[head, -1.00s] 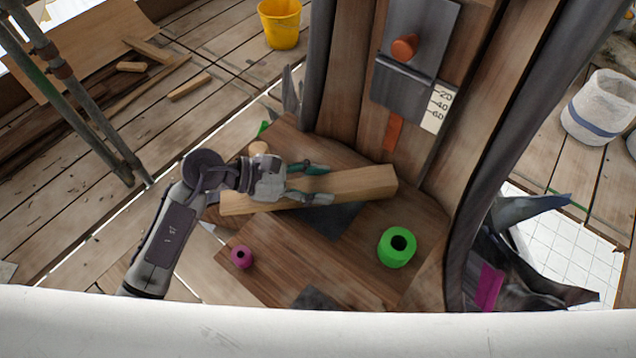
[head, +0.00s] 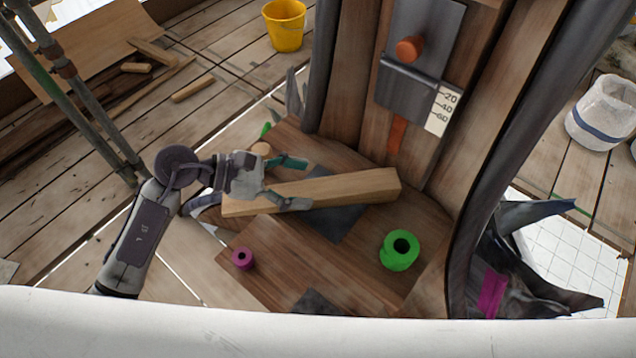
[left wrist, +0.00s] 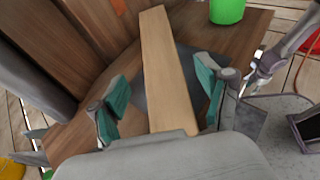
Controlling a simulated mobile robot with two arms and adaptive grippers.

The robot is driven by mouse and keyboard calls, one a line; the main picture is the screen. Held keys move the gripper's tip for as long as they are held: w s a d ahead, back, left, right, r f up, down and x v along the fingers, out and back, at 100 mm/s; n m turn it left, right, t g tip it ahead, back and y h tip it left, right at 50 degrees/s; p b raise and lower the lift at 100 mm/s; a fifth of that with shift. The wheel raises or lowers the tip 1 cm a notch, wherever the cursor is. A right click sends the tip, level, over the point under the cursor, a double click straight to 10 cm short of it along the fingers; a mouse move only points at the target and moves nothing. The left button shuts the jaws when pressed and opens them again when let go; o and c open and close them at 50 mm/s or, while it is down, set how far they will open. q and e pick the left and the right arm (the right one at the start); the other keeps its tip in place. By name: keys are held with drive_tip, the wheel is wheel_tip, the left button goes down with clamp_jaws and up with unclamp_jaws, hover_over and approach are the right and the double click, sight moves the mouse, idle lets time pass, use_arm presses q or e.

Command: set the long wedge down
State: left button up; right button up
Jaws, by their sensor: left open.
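The long wedge (head: 345,188) is a long pale wooden piece lying across the brown wooden platform, partly over a dark grey patch. It also shows in the left wrist view (left wrist: 166,70), running away between my fingers. My left gripper (head: 298,182) is open at the wedge's left part, with one teal-padded finger on each side of it. In the left wrist view my left gripper (left wrist: 163,103) shows clear gaps between both pads and the wood. In the left wrist view an arm link shows at right.
A green ring (head: 400,250) and a small magenta ring (head: 242,258) stand on the platform (head: 290,255). Upright boards with a grey plate (head: 418,65) and a number scale (head: 442,108) rise behind. A yellow bucket (head: 284,25) and a white bucket (head: 602,112) stand beyond.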

use_arm(q)
drive_tip(key=b+v, duration=0.1)
drive_tip(key=v, duration=0.5)
drive_tip(key=shift+a, duration=0.3)
drive_tip(key=shift+o, duration=0.4)
drive_tip(key=shift+s+a+r, duration=0.15)
drive_tip(key=shift+a, duration=0.15)
drive_tip(key=a+r+p, duration=0.1)
drive_tip(key=p, duration=0.3)
drive_tip(key=shift+a+r, duration=0.3)
drive_tip(key=shift+r, duration=0.05)
drive_tip(key=shift+f+p, duration=0.1)
drive_tip(key=shift+p, duration=0.35)
drive_tip(key=p, duration=0.2)
approach(329, 187)
drive_tip(key=x, duration=0.2)
drive_tip(key=shift+w+d, duration=0.25)
drive_tip(key=shift+d, duration=0.1)
drive_tip(key=x, duration=0.3)
drive_tip(key=p+x, duration=0.1)
drive_tip(key=x, duration=0.1)
drive_tip(key=shift+s+d+f, duration=0.15)
drive_tip(key=shift+d+f, duration=0.1)
drive_tip(key=shift+f, duration=0.15)
clamp_jaws()
drive_tip(key=shift+a+r, duration=0.1)
drive_tip(key=shift+r, duration=0.05)
